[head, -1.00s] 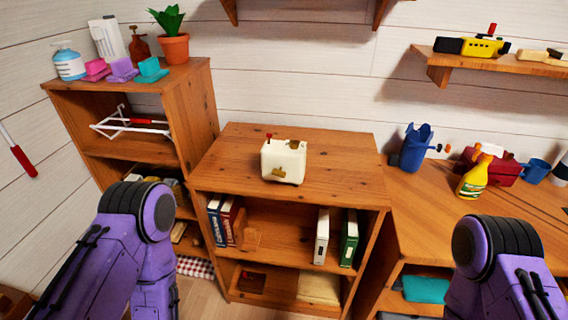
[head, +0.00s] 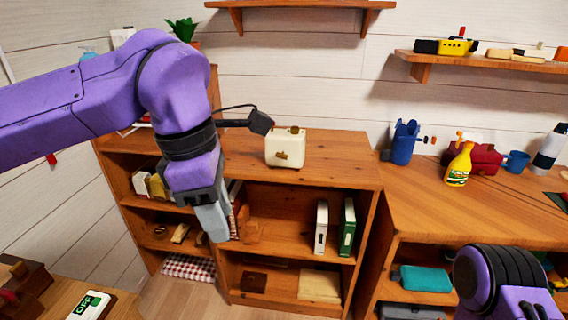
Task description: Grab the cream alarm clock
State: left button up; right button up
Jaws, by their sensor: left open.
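The cream alarm clock (head: 284,152), a small boxy cream body with a brown detail on its front, stands upright on top of the middle wooden shelf unit (head: 335,165). My left gripper (head: 211,222) hangs down in front of the left part of that unit, left of the clock, lower and apart from it. It is open and holds nothing that I can see. A black part of my left arm crosses by the clock's upper left corner. Only my right arm shows, at the lower right; its gripper is out of view.
A blue watering can (head: 403,142), a yellow spray bottle (head: 459,163) and a red toolbox (head: 485,160) stand on the right desk. Binders (head: 347,228) are in the shelf below the clock. A wall shelf (head: 290,5) hangs above. The unit's top right of the clock is clear.

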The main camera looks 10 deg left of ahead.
aim_at(279, 140)
jog(key=u, duration=0.65)
jog(key=i, duration=1.2)
jog(key=z, duration=0.85)
jog(key=i, duration=0.45)
jog(key=z, duration=0.35)
